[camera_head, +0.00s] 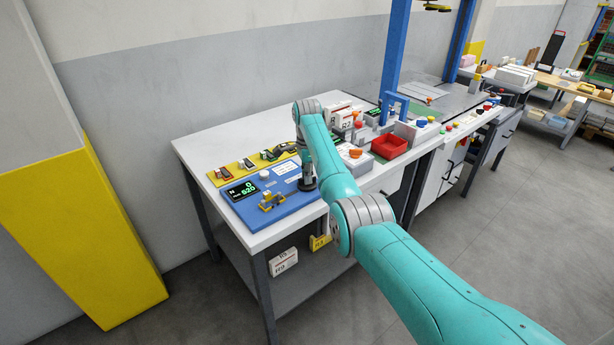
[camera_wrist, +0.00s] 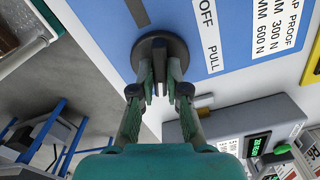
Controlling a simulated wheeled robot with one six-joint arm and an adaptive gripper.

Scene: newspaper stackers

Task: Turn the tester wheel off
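The tester wheel (camera_wrist: 150,47), a dark round disc, sits on the blue tester panel (camera_wrist: 108,22) in the wrist view. A white label (camera_wrist: 208,32) reading OFF and PULL lies to its right. My gripper (camera_wrist: 161,72) reaches over the wheel's near edge, its fingers close together and apparently pinching a narrow dark part at the wheel's middle. The fingers hide that part. In the head view my gripper (camera_head: 308,184) is down at the right part of the blue panel (camera_head: 289,209), and the wheel there is mostly hidden.
The panel's display (camera_head: 242,190) shows green digits, with a small yellow fixture (camera_head: 271,200) beside it. A yellow strip with small parts (camera_head: 248,163) lies behind. A grey box (camera_head: 355,158) with an orange button and a red bin (camera_head: 389,146) stand to the right.

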